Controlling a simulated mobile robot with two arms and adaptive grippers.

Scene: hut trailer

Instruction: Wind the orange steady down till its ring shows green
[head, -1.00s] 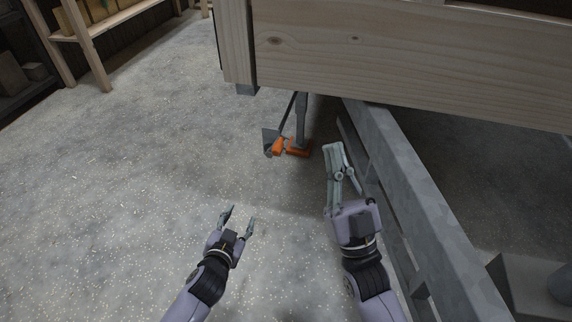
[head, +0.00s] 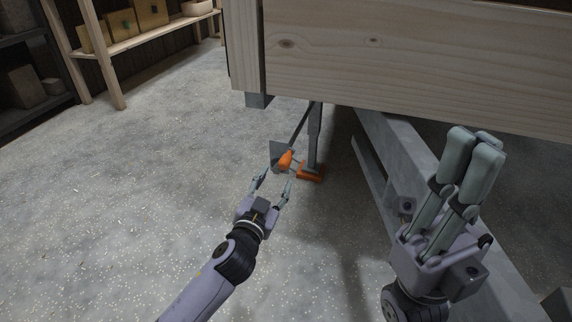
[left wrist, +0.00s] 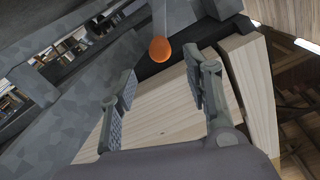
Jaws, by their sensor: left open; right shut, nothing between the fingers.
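The steady is a grey leg (head: 314,135) under the corner of the wooden hut, with an orange foot (head: 311,173) at the floor. An orange handle (head: 285,160) sticks out beside the leg, in front of a small grey plate (head: 277,152). In the left wrist view an orange knob (left wrist: 160,49) shows beyond the fingers. My left gripper (head: 272,186) is open and empty, just short of the handle and apart from it. My right gripper (head: 474,150) is shut and empty, raised at the right over the grey beam. I cannot make out a ring or its colour.
The hut's wooden wall (head: 400,55) hangs low over the steady. A grey metal beam (head: 440,225) runs along the right of it. A wooden shelf (head: 150,42) with boxes stands at the back left. The concrete floor at left is clear.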

